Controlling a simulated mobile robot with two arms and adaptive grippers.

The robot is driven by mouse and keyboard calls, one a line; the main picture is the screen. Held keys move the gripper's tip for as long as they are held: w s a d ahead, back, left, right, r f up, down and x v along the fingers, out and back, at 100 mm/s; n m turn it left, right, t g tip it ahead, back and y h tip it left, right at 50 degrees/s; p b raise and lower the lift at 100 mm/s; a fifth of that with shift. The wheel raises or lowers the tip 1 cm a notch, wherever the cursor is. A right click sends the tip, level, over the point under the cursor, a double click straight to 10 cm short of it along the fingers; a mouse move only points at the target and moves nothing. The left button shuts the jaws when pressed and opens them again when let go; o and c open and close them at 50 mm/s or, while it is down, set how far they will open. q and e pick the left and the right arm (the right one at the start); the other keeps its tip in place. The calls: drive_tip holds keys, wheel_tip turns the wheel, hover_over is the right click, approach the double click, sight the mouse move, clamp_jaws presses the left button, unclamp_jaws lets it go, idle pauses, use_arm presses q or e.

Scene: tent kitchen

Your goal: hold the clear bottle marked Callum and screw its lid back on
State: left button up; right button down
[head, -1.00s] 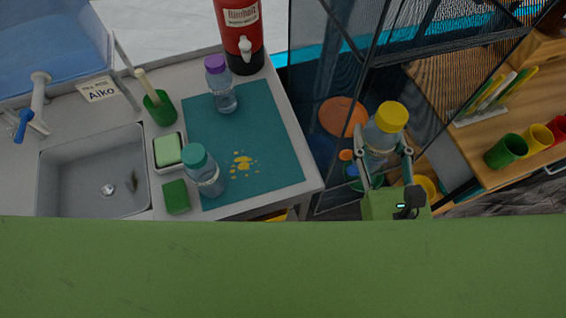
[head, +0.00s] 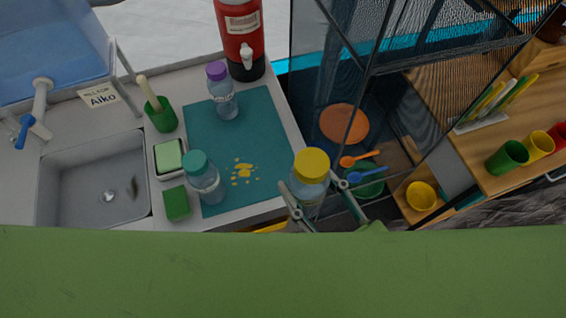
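A clear bottle with a yellow lid (head: 311,165) is held up by my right gripper (head: 311,188), whose two fingers are closed on either side of its body. It is off the counter, at its front right corner. Two other clear bottles stand on the teal mat (head: 270,140): one with a purple lid (head: 216,71) at the back, one with a teal lid (head: 194,162) at the front left. All three lids sit on their bottles; how tight they are I cannot tell. I cannot read a name on any bottle. My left gripper is not in view.
A sink (head: 92,180), a soap dish (head: 168,158), a green sponge (head: 176,203) and a red dispenser (head: 241,40) share the counter. Yellow spots (head: 242,171) mark the mat. Cups (head: 507,156) stand on the right shelf. A green foreground band hides the bottom.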

drive_tip(key=w+a+f+b, duration=0.4)
drive_tip(key=w+f+b, duration=0.2)
drive_tip(key=w, duration=0.6)
wheel_tip(320, 180, down, 3)
drive_tip(key=shift+r, duration=0.2)
drive_tip(key=shift+w+f+b, duration=0.2)
drive_tip(key=shift+f+b, duration=0.2)
drive_tip(key=shift+f, duration=0.65)
drive_tip(key=shift+w+f+b, duration=0.2)
drive_tip(key=shift+f+b, duration=0.2)
drive_tip(key=shift+f, duration=0.6)
